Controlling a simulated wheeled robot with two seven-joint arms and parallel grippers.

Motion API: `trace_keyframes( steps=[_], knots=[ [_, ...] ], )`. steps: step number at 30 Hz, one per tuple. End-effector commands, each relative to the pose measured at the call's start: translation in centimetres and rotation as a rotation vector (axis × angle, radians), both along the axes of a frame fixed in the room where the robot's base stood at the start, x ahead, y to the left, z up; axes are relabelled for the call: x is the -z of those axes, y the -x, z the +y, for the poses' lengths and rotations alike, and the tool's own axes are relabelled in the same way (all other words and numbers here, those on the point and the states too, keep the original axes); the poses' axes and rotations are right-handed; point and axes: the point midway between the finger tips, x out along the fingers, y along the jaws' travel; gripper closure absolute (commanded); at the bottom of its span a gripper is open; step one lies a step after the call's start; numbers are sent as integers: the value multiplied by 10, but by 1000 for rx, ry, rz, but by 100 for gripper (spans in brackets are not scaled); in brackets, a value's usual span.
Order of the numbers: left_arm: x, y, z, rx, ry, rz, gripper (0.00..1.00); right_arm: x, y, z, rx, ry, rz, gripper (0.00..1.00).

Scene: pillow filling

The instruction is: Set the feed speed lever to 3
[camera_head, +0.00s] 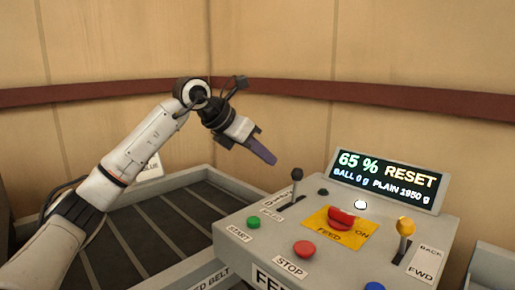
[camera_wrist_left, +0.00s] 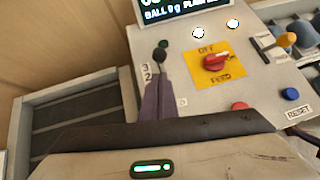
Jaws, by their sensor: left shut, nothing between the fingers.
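The feed speed lever, a dark knob on a thin stem (camera_head: 296,182), stands in a slot at the left of the grey control panel. Its knob (camera_wrist_left: 160,55) shows just beyond my fingertips in the left wrist view, with the labels 3 and 2 left of it. My left gripper (camera_head: 268,157) is shut and empty, up and left of the knob in the head view. In the left wrist view its purple fingers (camera_wrist_left: 158,97) hide the lower slot, so I cannot tell the exact setting or whether they touch. My right gripper is not in view.
The panel has a green START button (camera_head: 253,222), red STOP button (camera_head: 304,248), red feed switch (camera_head: 341,218) on a yellow plate, yellow-knobbed lever (camera_head: 405,228) and blue button (camera_head: 374,286). A display (camera_head: 388,180) reads 65 % RESET. A dark belt (camera_head: 140,225) lies left.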

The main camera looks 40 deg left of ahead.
Motion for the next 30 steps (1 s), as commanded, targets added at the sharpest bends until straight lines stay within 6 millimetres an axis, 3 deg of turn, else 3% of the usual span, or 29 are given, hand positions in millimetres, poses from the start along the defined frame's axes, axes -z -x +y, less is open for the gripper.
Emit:
trace_keyframes(
  steps=[6,13,26,30],
  knots=[
    [30,-33,-10,3,2,4,100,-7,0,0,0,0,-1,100],
    [43,-58,-16,2,2,0,100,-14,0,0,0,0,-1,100],
    [47,-63,-17,2,1,0,100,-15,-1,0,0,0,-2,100],
    [47,-60,-4,-17,-1,1,100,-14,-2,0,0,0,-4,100]
  ],
)
